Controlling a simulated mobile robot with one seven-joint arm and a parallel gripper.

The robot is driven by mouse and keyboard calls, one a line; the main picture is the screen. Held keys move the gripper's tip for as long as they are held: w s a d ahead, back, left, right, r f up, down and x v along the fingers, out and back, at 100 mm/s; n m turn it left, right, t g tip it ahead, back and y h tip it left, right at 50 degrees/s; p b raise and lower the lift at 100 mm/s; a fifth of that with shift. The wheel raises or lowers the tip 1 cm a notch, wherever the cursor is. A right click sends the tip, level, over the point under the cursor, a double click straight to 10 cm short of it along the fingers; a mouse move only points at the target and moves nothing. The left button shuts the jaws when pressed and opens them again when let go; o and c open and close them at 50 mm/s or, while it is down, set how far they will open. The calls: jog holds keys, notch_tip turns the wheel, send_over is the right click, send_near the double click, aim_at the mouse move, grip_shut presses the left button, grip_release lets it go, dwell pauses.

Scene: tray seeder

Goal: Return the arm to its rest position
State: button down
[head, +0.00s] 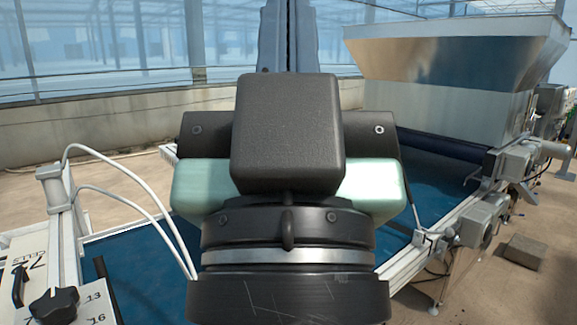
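My gripper (288,135) fills the middle of the head view, seen from behind at the end of my wrist. A black block, a pale green body part and dark round wrist rings show. Its fingers cannot be made out clearly, so I cannot tell whether it is open or shut. No held object is visible, but the space beyond the gripper is hidden. A tall dark grey upright part rises behind the black block; I cannot tell what it belongs to.
A blue conveyor belt (140,262) runs beneath my gripper between pale side rails. A metal hopper (450,75) stands at the back right, with motor units (487,220) along the right rail. A control panel with a black knob (54,306) is at the lower left, with white tubes (135,203) above.

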notch_tip(320, 180, up, 14)
jog(key=p, duration=1.2)
jog(key=shift+r, duration=0.25)
